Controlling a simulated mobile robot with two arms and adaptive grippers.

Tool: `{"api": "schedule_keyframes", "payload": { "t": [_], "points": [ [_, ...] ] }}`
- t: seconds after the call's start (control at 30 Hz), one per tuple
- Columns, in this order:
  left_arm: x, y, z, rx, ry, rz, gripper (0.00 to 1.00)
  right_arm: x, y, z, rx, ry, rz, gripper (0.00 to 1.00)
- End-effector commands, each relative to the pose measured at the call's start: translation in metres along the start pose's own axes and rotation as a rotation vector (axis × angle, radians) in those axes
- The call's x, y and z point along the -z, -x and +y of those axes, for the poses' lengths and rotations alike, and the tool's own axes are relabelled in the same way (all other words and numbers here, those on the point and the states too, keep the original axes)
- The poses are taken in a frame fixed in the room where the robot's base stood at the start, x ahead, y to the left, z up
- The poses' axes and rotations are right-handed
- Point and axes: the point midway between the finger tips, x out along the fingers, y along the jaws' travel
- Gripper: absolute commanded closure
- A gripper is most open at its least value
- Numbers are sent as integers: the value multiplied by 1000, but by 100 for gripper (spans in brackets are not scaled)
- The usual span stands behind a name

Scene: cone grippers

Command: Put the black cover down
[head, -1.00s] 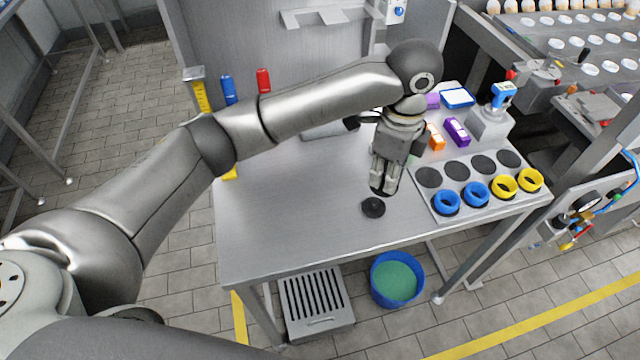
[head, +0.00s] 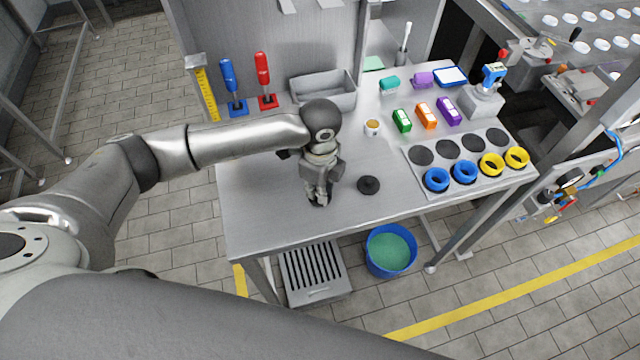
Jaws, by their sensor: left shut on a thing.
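My left gripper (head: 318,192) points down over the left-middle of the steel table (head: 265,215). It is shut on a black cover (head: 318,203), of which only a small dark part shows under the fingertips. The cover is at or just above the table top; I cannot tell if it touches. A second black round piece with a raised knob (head: 369,185) lies on the table to the right of the gripper, apart from it. My right gripper is not in view.
A plate (head: 414,178) with black discs and blue and yellow rings lies at the right. Behind are a grey bin (head: 354,92), a small cup (head: 372,127) and several coloured boxes. Blue (head: 229,84) and red (head: 264,80) tools stand at the back left. The table's front left is clear.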

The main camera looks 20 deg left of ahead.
Motion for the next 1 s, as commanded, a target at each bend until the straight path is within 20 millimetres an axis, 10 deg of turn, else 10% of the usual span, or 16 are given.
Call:
{"api": "schedule_keyframes", "payload": {
  "t": [0.37,0.4,0.53,1.0],
  "points": [
    [0,-5,0,-1,0,0,98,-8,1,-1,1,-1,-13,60],
    [0,-5,0,0,-1,0,79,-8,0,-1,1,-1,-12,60],
    [0,-4,0,0,-1,0,63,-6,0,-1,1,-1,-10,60],
    [1,10,-2,4,-2,1,63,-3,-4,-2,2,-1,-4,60]
  ]
}}
